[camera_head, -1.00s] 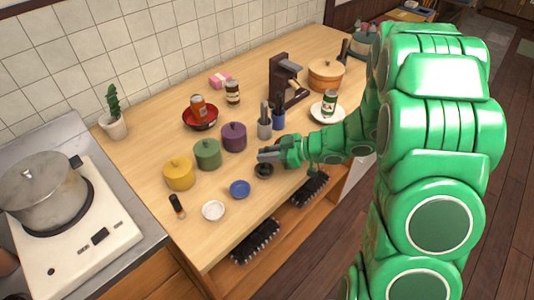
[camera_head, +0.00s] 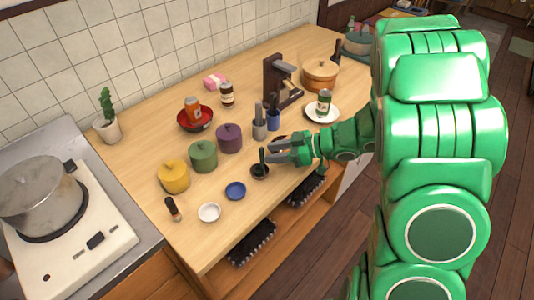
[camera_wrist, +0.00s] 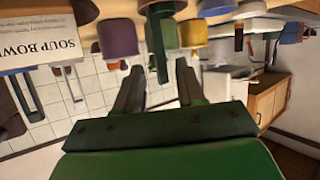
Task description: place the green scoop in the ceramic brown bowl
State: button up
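The brown bowl (camera_head: 260,172) is small and dark and sits near the counter's front edge. The scoop's dark green handle (camera_head: 262,156) stands up from it, nearly upright; its lower end is hidden in the bowl. In the wrist view, which is upside down, the scoop (camera_wrist: 160,60) projects from the bowl (camera_wrist: 162,7). My gripper (camera_head: 272,151) is just right of the handle in the head view. In the wrist view its fingers are spread apart, with the handle beyond them in line with the gap, and they hold nothing.
Yellow (camera_head: 174,176), green (camera_head: 203,157) and purple (camera_head: 229,138) lidded pots stand left of and behind the bowl. A blue dish (camera_head: 235,190) and a white dish (camera_head: 209,212) are at the front. Utensil holders (camera_head: 259,128) stand behind my gripper.

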jog(key=v, duration=0.7)
jog(key=shift+d, duration=0.3)
jog(key=shift+s, duration=0.1)
